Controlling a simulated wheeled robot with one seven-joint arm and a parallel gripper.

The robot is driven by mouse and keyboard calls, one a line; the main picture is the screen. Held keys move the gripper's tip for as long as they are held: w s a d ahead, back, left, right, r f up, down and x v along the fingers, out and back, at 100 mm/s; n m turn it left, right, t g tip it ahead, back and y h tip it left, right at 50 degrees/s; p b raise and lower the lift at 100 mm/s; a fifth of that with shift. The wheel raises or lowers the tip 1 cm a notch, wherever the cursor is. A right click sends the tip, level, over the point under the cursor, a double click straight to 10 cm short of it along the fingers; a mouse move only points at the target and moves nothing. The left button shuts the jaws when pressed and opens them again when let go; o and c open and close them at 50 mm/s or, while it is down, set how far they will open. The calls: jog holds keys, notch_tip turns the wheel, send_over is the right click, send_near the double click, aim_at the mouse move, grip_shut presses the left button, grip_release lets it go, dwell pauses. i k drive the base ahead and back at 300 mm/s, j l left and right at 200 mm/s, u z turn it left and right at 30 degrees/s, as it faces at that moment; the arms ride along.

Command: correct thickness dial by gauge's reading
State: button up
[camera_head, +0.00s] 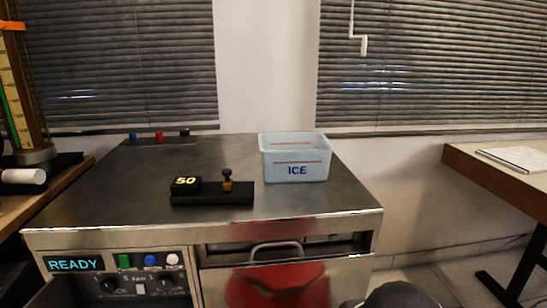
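A gauge sits on the steel machine top: a black base (215,199) with a block showing "50" (186,181) in yellow at its left and a small brass-coloured post (227,181) to the right. On the machine's front panel, a left dark knob (108,285) and a right dark knob (165,283) sit below the buttons. Small white lettering around them is mostly too small to read, so I cannot tell either pointer's setting or surely which knob is the thickness dial. My gripper is not recognisable in this view.
A "READY" display (74,264) and green, blue and white buttons (150,260) are on the panel. A pale "ICE" bin (294,164) stands at the top's right. Side tables flank the machine.

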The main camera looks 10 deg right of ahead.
aim_at(109, 285)
jog(key=u, duration=1.45)
